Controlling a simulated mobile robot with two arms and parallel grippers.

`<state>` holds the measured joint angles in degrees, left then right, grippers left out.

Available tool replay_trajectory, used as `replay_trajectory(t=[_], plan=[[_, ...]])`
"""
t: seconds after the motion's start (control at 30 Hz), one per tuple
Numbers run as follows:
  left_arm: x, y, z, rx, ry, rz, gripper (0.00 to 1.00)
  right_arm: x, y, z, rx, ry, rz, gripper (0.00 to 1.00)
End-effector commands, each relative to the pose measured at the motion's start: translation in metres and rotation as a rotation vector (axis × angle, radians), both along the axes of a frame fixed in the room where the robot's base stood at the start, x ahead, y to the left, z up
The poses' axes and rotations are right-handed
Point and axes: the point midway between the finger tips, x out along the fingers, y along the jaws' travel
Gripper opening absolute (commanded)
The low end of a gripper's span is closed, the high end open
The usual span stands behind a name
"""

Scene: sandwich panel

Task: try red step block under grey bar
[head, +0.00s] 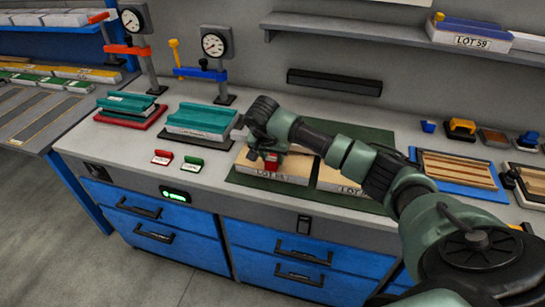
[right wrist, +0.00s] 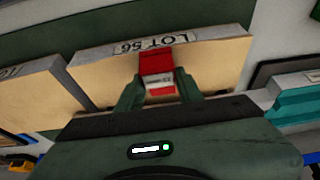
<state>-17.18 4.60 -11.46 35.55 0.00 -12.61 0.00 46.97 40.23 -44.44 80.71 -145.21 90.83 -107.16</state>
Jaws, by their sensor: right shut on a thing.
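A small red step block (head: 271,163) is held in my right gripper (head: 268,152), over the front part of a tan panel (head: 296,166) labelled LOT. In the right wrist view the block (right wrist: 155,60) sits between the two green fingertips of the gripper (right wrist: 159,88), with a pale label on its near face. It overlaps the panel (right wrist: 215,65), whose edge reads LOT 56. I cannot tell if the block touches the panel. No bar that is clearly the grey bar shows; a dark bar (head: 334,82) is on the back wall. My left gripper is not in view.
A second tan panel (head: 335,180) lies just right on the dark green mat (head: 240,178). Teal blocks (head: 202,117), two dial gauges (head: 215,45) and red and green tags (head: 193,163) stand to the left. A striped panel (head: 455,170) is right, beyond my arm.

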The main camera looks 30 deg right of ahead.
Motion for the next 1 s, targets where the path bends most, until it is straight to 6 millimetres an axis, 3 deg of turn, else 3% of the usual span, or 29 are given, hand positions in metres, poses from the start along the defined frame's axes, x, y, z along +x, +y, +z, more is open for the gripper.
replay_trajectory(t=[1.0], plan=[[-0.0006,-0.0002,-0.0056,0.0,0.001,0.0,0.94,0.0058,-0.0067,0.0001,-0.001,-0.001,0.0,0.0]])
